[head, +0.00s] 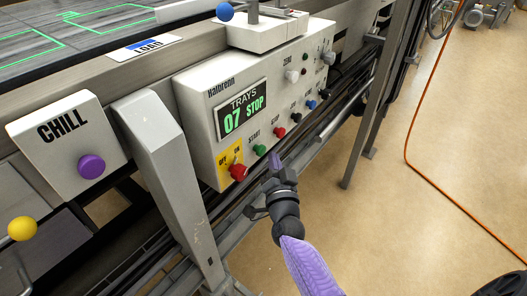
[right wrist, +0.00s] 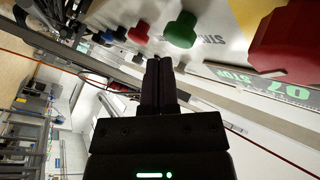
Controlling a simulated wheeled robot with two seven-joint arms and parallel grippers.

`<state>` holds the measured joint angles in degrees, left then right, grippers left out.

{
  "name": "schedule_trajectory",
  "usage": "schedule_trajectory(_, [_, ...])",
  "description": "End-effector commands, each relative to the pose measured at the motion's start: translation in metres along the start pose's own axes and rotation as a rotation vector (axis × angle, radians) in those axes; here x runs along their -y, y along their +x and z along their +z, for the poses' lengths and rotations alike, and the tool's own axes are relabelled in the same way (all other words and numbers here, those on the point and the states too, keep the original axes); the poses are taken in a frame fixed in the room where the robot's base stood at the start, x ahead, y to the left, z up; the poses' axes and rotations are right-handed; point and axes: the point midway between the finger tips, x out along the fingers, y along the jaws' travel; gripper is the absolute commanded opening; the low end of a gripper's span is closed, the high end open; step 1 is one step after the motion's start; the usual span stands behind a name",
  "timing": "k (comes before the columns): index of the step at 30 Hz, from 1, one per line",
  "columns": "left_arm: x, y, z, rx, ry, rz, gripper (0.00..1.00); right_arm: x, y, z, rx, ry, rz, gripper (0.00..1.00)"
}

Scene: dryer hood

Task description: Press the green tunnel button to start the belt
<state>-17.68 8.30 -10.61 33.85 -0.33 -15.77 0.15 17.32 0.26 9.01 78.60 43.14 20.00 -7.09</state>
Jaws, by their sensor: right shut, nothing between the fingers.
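The green button (head: 259,150) sits on the sloped white control panel (head: 208,128), labelled START. It also shows in the right wrist view (right wrist: 181,30) as a large green knob ahead of the fingertips. My right gripper (head: 273,158) is shut and empty, just right of and below the green button in the head view. In the right wrist view its fingers (right wrist: 158,66) point at the panel below and left of the green button, with a visible gap. The panel display (head: 243,110) reads TRAYS 07 STOP. My left gripper is not in view.
A red mushroom button (head: 238,172) on a yellow plate lies left of the green one. A smaller red button (head: 279,132), a black one and a blue one (head: 311,105) follow to the right. A CHILL box (head: 62,140) with a purple knob stands at left.

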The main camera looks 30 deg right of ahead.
Motion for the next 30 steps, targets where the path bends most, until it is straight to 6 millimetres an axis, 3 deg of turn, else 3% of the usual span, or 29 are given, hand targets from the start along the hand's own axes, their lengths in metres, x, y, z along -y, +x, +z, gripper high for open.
schedule_trajectory(30, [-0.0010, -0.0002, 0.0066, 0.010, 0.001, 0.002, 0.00, -0.0002, -0.0002, -0.0001, 0.000, 0.000, 0.000, 0.00])
